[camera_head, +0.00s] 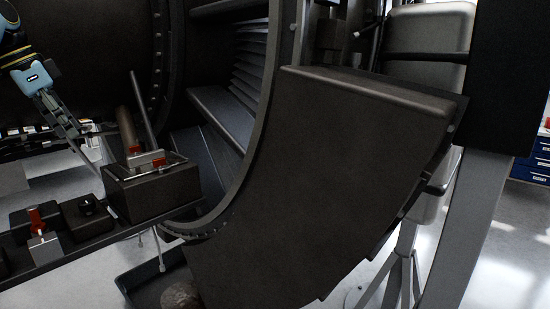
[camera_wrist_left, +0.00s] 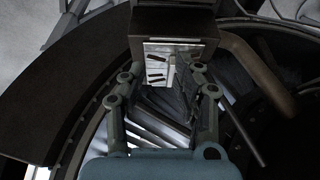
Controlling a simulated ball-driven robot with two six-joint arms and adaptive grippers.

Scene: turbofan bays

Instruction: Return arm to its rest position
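My left arm comes in at the upper left of the head view, and its gripper (camera_head: 68,128) hangs in the air with thin fingers pointing down and right. Metal slats (camera_wrist_left: 160,120) show behind the fingers. My right arm and gripper are not in view.
A dark shelf (camera_head: 75,245) carries small blocks, including one with a red part (camera_head: 36,220). The round engine ring (camera_head: 262,120) and a large curved dark panel (camera_head: 340,150) fill the middle. A grey post (camera_head: 470,220) stands right, with a blue drawer cabinet (camera_head: 530,170) behind.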

